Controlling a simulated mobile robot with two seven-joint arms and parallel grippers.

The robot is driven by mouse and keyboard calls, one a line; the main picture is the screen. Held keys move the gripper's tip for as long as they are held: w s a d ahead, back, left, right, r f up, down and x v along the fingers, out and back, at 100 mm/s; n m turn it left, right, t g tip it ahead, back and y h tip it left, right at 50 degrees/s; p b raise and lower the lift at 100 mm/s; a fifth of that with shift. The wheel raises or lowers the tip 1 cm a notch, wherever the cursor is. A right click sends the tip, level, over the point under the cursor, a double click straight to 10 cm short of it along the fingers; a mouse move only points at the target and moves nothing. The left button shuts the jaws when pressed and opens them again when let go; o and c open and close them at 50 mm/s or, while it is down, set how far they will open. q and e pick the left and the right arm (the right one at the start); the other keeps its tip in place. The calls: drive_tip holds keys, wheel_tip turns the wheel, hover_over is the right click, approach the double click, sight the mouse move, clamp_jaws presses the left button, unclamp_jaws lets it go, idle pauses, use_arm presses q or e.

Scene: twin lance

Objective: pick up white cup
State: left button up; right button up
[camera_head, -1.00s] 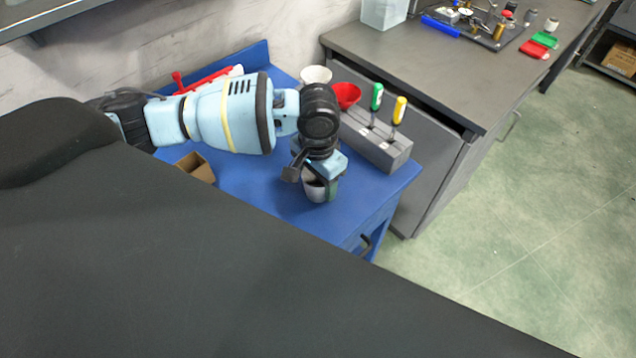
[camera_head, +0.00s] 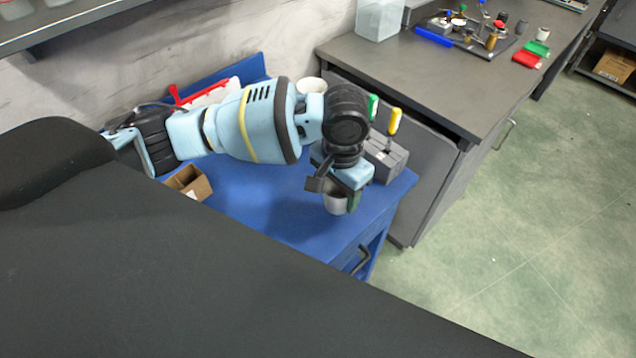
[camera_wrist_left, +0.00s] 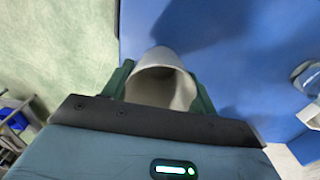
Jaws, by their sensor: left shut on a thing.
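The white cup (camera_head: 336,203) is below my left gripper (camera_head: 338,194) in the head view, over the front right part of the blue table (camera_head: 262,205). In the left wrist view the cup (camera_wrist_left: 163,78) sits between the two green fingers of my left gripper (camera_wrist_left: 160,85), which is shut on it. I look at its grey-white side and opening. I cannot tell exactly how far the cup is above the table top. My left arm hides part of the table. My right gripper is not in view.
An open brown box (camera_head: 188,183) stands on the table's left. A grey block (camera_head: 384,160) holds a green-handled and a yellow-handled tool (camera_head: 395,121). Another white cup (camera_head: 311,85) stands behind my arm. A grey workbench (camera_head: 440,75) adjoins the table.

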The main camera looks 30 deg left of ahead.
use_arm(q)
drive_tip(key=d+r, duration=0.1)
drive_tip(key=d, duration=0.9)
drive_tip(key=shift+s+d, duration=0.3)
drive_tip(key=shift+d, duration=0.05)
drive_tip(key=shift+n, duration=0.9)
drive_tip(key=a, duration=0.2)
drive_tip(key=a+r, duration=0.1)
drive_tip(key=a, duration=0.5)
drive_tip(key=shift+s+r, duration=0.25)
drive_tip(key=shift+s, duration=0.15)
drive_tip(key=s+a+r+n, duration=0.2)
drive_tip(key=s+a, duration=0.1)
drive_tip(key=a, duration=0.5)
drive_tip(key=shift+s+a+r, duration=0.2)
drive_tip(key=shift+a+r, duration=0.1)
drive_tip(key=shift+r, duration=0.1)
